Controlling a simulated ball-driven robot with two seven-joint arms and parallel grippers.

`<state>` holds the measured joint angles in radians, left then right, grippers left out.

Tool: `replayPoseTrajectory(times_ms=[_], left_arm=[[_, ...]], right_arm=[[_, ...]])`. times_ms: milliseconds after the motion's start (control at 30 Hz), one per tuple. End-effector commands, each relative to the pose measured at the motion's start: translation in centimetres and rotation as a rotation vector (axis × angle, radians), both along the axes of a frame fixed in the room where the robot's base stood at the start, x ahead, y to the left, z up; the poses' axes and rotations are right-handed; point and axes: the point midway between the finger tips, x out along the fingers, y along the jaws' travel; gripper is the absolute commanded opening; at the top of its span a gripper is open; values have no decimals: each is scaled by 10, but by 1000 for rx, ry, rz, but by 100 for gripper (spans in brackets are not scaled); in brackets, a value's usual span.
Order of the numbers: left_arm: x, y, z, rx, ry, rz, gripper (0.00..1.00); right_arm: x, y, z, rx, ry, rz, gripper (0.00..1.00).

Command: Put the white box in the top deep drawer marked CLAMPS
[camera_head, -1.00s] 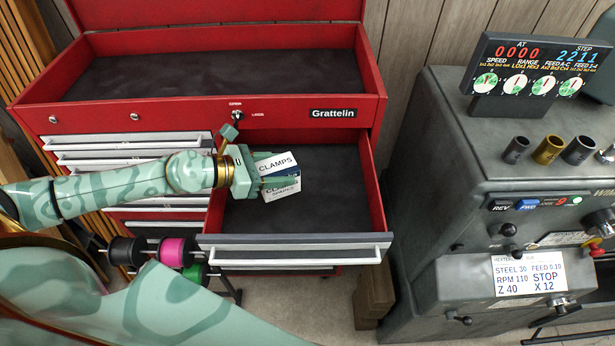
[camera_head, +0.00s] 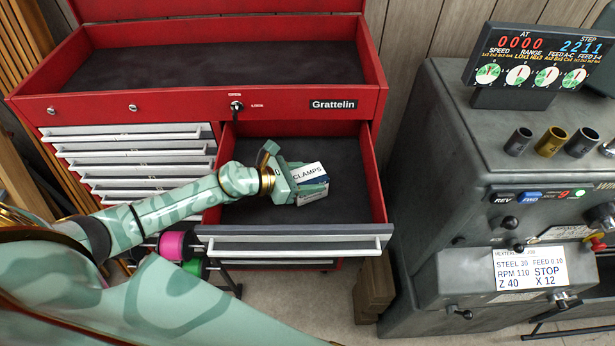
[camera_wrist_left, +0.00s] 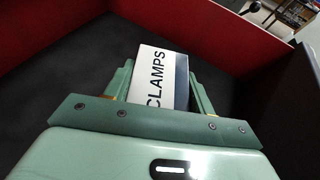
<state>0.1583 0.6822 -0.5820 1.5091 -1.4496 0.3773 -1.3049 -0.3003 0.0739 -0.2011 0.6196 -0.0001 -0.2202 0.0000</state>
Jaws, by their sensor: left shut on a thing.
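The white box (camera_head: 308,173) has black CLAMPS lettering on its top and a blue side. My left gripper (camera_head: 312,185) is shut on it, with a finger on each side. In the head view they are over the open top deep drawer (camera_head: 345,150), which has red walls, a dark liner and a grey front. In the left wrist view the box (camera_wrist_left: 160,78) stands out between the fingers (camera_wrist_left: 160,90), with the dark drawer floor (camera_wrist_left: 60,85) around it. I cannot tell whether the box touches the floor. My right gripper is not in view.
The red tool chest has an open top tray (camera_head: 220,70) above and shut narrow drawers (camera_head: 130,160) at left. A grey machine (camera_head: 480,140) stands close at right. Black, pink and green spools (camera_head: 175,245) sit below left. The drawer floor around the box looks clear.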

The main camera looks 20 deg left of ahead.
Motion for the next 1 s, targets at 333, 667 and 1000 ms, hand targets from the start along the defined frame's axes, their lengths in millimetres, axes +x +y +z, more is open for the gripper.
replayPoseTrajectory(times_ms=[333, 667, 1000], left_arm=[[0, 0, -3, 0, 0, 0, 76], [-11, 11, 4, 4, 1, 1, 76], [-68, 59, 32, 3, 4, -3, 76]], right_arm=[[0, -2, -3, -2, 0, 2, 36], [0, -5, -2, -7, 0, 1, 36], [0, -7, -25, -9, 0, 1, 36]])
